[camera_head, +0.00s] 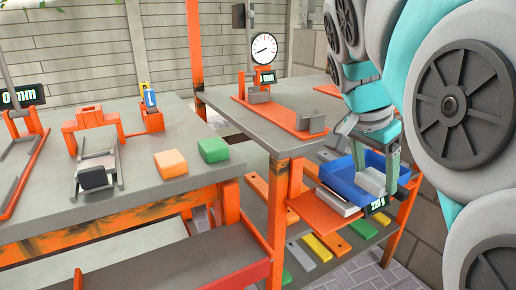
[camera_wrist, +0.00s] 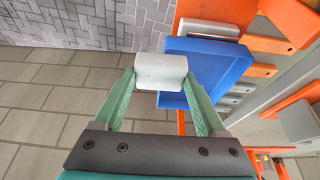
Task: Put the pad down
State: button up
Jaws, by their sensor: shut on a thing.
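The pad is a light grey block (camera_wrist: 161,72), held between the two green fingertips of my gripper (camera_wrist: 160,76). The pad also shows in the head view (camera_head: 371,181), at the front right of the blue tray (camera_head: 341,178). In the wrist view the blue tray (camera_wrist: 211,52) lies just right of the pad, and the pad overlaps its left edge. I cannot tell how high the pad is above the tray. The tray rests on a grey scale (camera_head: 336,201) with a small display (camera_head: 376,204) reading about 220 g.
An orange-framed shelf (camera_head: 325,215) carries the scale. Several coloured bars lie on the lower shelf, including a yellow one (camera_head: 316,247). A dial gauge (camera_head: 264,48) stands on the upper bench. Orange (camera_head: 170,163) and green (camera_head: 213,150) blocks lie on the left bench.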

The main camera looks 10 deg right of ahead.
jog(key=w, duration=0.4)
jog(key=w+a, duration=0.1)
jog(key=w, duration=0.2)
jog(key=shift+f+p, duration=0.35)
jog(key=shift+s+f, duration=0.1)
jog(key=shift+f, duration=1.65)
jog(key=shift+f, duration=0.15)
jog(key=o, duration=1.5)
jog(key=shift+c, duration=0.2)
jog(key=shift+r, duration=0.3)
jog(key=v, duration=1.1)
jog(key=shift+a+r, duration=0.2)
jog(key=shift+r, duration=0.1)
